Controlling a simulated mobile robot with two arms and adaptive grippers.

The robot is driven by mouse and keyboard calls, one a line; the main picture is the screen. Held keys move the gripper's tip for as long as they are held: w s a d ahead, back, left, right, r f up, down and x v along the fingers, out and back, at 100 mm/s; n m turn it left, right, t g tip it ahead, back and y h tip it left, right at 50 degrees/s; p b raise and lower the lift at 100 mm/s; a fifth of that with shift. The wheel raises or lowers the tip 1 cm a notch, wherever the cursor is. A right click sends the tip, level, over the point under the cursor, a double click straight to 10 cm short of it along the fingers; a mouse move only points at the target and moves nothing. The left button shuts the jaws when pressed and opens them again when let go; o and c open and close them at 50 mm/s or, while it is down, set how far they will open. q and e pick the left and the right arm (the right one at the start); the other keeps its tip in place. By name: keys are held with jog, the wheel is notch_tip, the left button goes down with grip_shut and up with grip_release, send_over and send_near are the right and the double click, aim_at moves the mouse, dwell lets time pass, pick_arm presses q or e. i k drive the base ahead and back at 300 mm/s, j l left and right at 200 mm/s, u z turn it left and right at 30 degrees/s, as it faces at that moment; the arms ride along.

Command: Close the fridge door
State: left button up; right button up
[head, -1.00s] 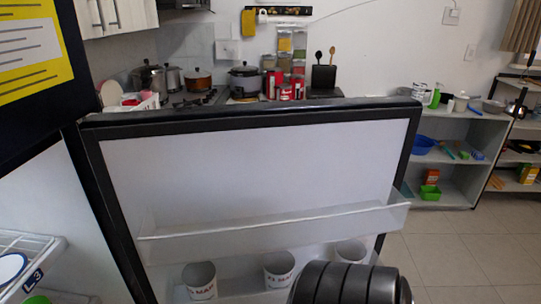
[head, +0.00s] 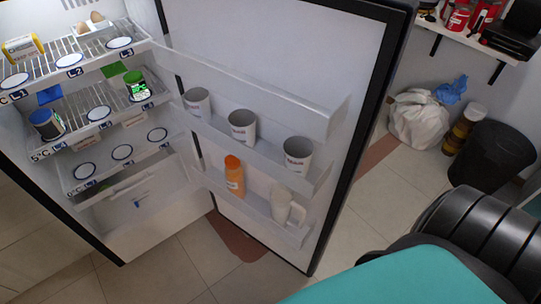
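The fridge door (head: 278,57) stands wide open in the head view, its white inner side facing me and its dark edge running down to the floor. Its shelves hold several white cups, an orange bottle (head: 235,176) and a whitish bottle (head: 281,204). The open fridge interior (head: 100,170) is at the left, with wire shelves and labelled round spots. A black ribbed part of my arm and a teal part of mine fill the lower right. Neither gripper's fingers show.
Fridge shelves carry a yellow box (head: 22,48), a dark can (head: 47,124) and a green-topped jar (head: 136,85). Behind the door, a white bag (head: 418,118) and a black bin (head: 489,158) stand on the floor. Tiled floor (head: 352,225) is clear between the door and my arm.

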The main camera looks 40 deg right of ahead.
aim_at(323, 72)
jog(key=k+l+u, duration=0.15)
jog(key=l, duration=0.25)
jog(key=k+l+u, duration=0.15)
jog(key=l, duration=0.25)
jog(key=k+l+u, duration=0.15)
jog(key=k+l, duration=0.15)
jog(key=k+l+u, duration=0.15)
jog(key=l, duration=0.3)
jog(key=l+u, duration=0.2)
jog(key=l, duration=0.55)
jog(key=l+u, duration=0.2)
jog(key=l, duration=0.5)
jog(key=l+u, duration=0.15)
jog(key=l, duration=0.8)
jog(key=k, duration=0.25)
jog(key=k+z, duration=0.35)
jog(key=i, duration=0.1)
